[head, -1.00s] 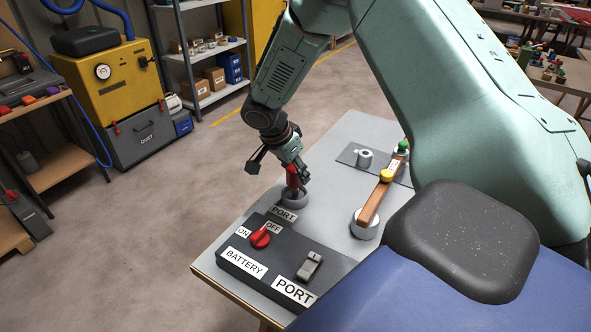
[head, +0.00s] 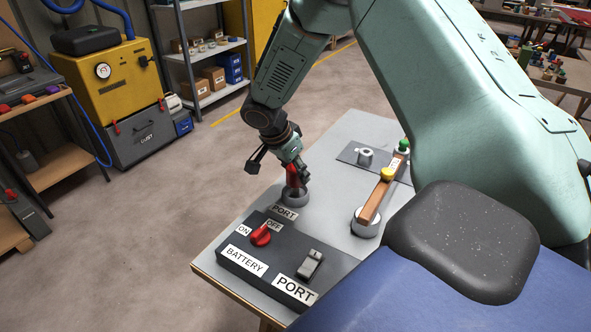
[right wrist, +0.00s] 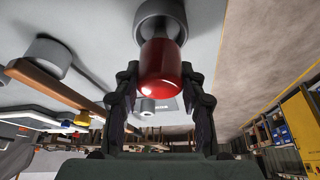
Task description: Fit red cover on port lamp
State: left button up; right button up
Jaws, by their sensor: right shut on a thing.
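The red cover (head: 292,178) is upright in my right gripper (head: 294,170), above the grey round base of the port lamp (head: 297,198) behind the PORT label. In the right wrist view the red cover (right wrist: 161,78) sits between the two fingers, and its far end meets the grey lamp base (right wrist: 160,17). I cannot tell whether it is fully seated. My left gripper is not in view.
A dark panel with a red battery switch (head: 261,237) and a grey PORT switch (head: 309,264) stands at the table's front. A wooden bar (head: 374,202) with yellow (head: 387,174) and green (head: 403,146) covers lies to the right. Bare tabletop lies between.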

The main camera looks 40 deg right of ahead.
jog(key=shift+f, duration=0.25)
dwell(0.4)
jog(key=shift+d+f+b, duration=0.1)
jog(key=shift+f+b, duration=0.25)
jog(key=shift+b, duration=0.1)
jog(key=shift+f+b, duration=1.1)
jog(key=shift+f, duration=0.15)
dwell(1.3)
jog(key=o, duration=1)
jog(key=shift+o, duration=0.5)
jog(key=o, duration=0.3)
jog(key=shift+r, duration=0.1)
jog(key=shift+r+p, duration=2.85)
jog(key=shift+r, duration=1.1)
